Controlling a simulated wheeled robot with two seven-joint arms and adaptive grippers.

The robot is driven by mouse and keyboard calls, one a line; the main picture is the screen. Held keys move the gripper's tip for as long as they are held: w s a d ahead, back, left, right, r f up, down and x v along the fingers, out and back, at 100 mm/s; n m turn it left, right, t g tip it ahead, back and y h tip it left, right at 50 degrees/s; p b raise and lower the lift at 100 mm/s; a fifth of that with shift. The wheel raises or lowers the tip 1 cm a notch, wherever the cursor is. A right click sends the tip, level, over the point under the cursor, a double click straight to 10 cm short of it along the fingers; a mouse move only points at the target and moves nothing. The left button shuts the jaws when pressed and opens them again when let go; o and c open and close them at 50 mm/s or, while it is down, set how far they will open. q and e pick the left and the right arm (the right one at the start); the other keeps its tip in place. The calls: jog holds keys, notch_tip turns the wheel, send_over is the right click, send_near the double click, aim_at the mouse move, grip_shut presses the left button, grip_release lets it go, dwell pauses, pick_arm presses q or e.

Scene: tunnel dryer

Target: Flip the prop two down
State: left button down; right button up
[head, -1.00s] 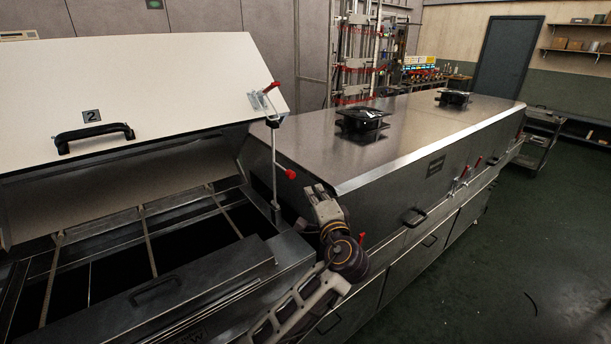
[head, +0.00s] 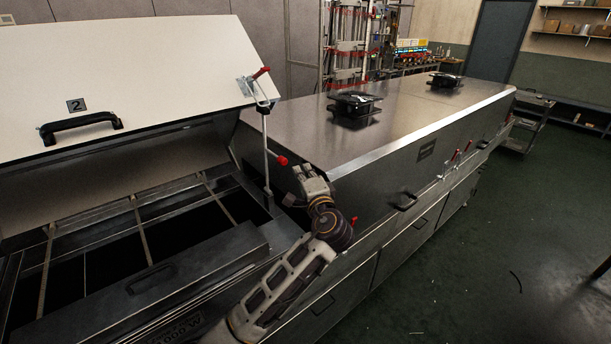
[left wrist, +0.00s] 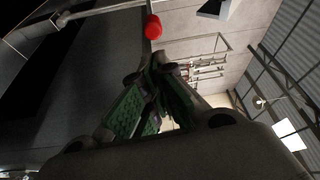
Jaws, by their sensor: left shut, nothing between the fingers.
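The lid marked 2 (head: 130,75) stands raised at the left. A thin metal prop (head: 265,140) stands upright from the frame edge to a bracket at the lid's right corner. A red knob (head: 281,160) sticks out from the prop to the right; it also shows in the left wrist view (left wrist: 153,27). My left gripper (head: 304,172) is just right of the knob and slightly below it, apart from it. Its green-padded fingers (left wrist: 150,95) are shut with nothing between them. My right gripper is not in view.
The open bay's near rim (head: 190,270) lies below the lid. A closed metal hood (head: 400,120) with black fittings on top runs back to the right, close beside my left gripper. The green floor (head: 480,260) at the right is mostly clear.

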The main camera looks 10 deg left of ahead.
pick_arm(q)
jog(key=shift+p+x, duration=0.65)
jog(key=shift+x, duration=2.55)
jog(key=shift+a+f, duration=0.1)
jog(key=shift+a, duration=0.05)
